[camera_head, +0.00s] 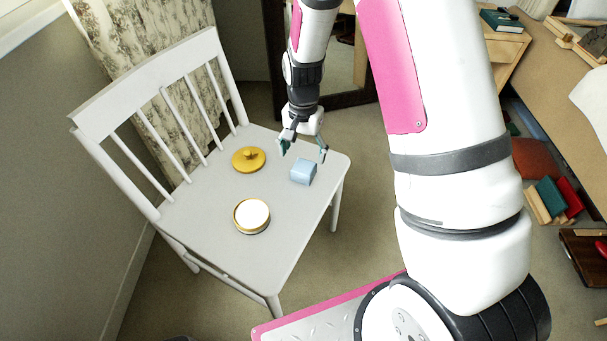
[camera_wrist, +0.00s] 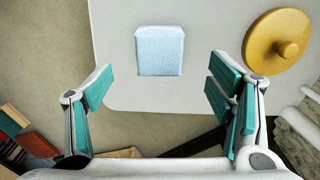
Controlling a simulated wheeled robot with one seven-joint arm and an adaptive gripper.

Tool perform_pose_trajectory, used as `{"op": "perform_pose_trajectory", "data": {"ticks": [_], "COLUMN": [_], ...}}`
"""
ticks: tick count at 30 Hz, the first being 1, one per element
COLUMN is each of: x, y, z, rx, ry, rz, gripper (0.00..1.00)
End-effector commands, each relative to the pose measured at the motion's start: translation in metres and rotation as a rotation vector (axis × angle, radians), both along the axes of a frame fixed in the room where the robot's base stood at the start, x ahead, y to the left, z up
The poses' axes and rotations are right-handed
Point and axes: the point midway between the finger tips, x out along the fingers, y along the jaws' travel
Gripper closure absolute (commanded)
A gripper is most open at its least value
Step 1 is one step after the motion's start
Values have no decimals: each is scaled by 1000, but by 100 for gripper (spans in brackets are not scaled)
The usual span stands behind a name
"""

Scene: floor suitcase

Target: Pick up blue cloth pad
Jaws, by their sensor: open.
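The blue cloth pad (camera_head: 303,171) is a small light-blue block on the white chair seat (camera_head: 220,205), near its right edge. In the wrist view the pad (camera_wrist: 160,51) lies at the top middle, beyond the fingertips and roughly centred between them. My gripper (camera_head: 303,152) is above the seat near the pad, pointing down. In the wrist view my gripper (camera_wrist: 158,84) is open, with its teal-padded fingers spread wide and nothing between them. The fingers do not appear to touch the pad.
A yellow round lid with a knob (camera_head: 249,159) lies on the seat left of the pad. A round tin with a white top (camera_head: 252,216) sits nearer the front. The slatted chair back (camera_head: 160,115) rises at the left. Books (camera_head: 551,197) stand at the far right.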

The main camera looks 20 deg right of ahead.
Motion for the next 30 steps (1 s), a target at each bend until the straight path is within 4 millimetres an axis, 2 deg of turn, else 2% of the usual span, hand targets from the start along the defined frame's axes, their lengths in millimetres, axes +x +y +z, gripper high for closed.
{"op": "perform_pose_trajectory", "data": {"ticks": [3, 11, 21, 29, 30], "x": [0, 0, 1, 1, 1], "y": [0, -1, -2, -2, -2], "z": [-15, -26, -68, -69, -69], "rx": [0, 0, 1, 1, 1], "ry": [1, 0, 1, -1, -1], "rz": [0, 0, 1, 1, 1], "gripper": [25, 25, 25, 25, 34]}}
